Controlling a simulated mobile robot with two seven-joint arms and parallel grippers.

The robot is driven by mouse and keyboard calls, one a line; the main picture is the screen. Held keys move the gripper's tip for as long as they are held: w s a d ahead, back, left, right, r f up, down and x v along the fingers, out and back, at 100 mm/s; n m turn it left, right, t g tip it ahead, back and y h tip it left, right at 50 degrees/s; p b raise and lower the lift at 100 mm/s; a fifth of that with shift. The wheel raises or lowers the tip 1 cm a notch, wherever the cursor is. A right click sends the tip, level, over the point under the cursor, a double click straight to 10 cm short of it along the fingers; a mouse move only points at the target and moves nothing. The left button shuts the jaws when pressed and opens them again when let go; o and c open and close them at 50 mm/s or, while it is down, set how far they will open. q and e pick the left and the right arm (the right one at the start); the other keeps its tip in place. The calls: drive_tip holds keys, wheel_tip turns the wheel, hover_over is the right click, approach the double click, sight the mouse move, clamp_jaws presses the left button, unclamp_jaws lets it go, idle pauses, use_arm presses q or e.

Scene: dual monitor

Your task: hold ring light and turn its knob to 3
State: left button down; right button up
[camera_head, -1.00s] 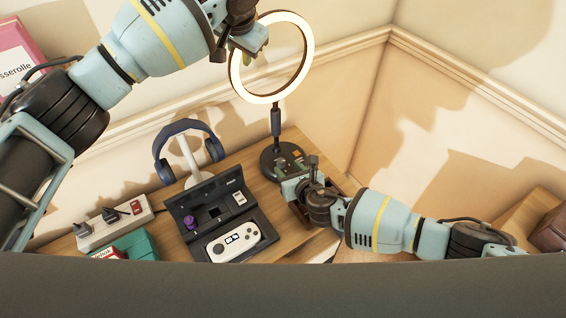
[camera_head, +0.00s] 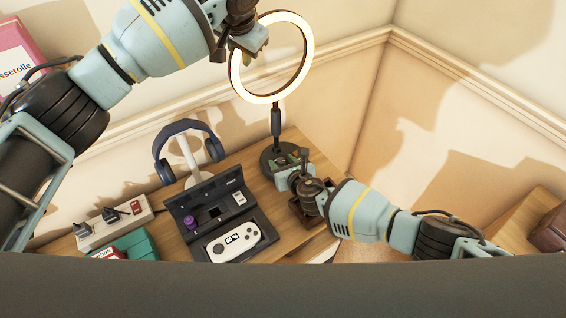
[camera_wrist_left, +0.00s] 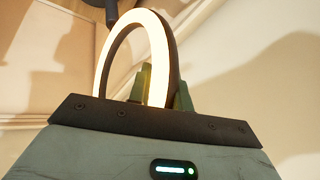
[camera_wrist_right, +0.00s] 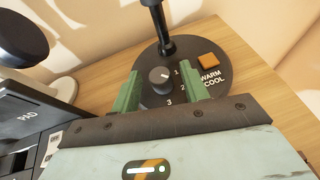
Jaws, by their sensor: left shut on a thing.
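The ring light (camera_head: 306,62) stands on the desk with its ring lit. My left gripper (camera_head: 250,48) is shut on the upper left of the ring; the left wrist view shows the ring (camera_wrist_left: 156,60) between its fingers (camera_wrist_left: 163,92). The knob's white line points toward the 1. My right gripper (camera_wrist_right: 163,92) is open, its green fingers on either side of the knob and apart from it.
A black case (camera_head: 262,228) with a white game pad (camera_head: 233,241) lies left of the base. Blue headphones (camera_head: 163,165) hang on a white stand behind it. A power strip (camera_head: 116,222) and a teal box (camera_head: 143,243) are at the left. Walls rise behind the desk.

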drive_tip(key=c, duration=0.9)
drive_tip(key=shift+a+r+m+t+h, duration=0.15)
drive_tip(key=shift+m+t+h, duration=0.1)
drive_tip(key=shift+m+h, duration=0.5)
drive_tip(key=shift+a+f+m+t+h, duration=0.1)
drive_tip(key=shift+m+t+h, duration=0.15)
drive_tip(key=shift+m+h, duration=0.45)
drive_tip(key=shift+a+m+h, duration=0.15)
drive_tip(key=shift+m+h, duration=1.3)
drive_tip(key=shift+h, duration=0.6)
drive_tip(key=o, duration=1)
drive_tip(key=shift+s, duration=0.2)
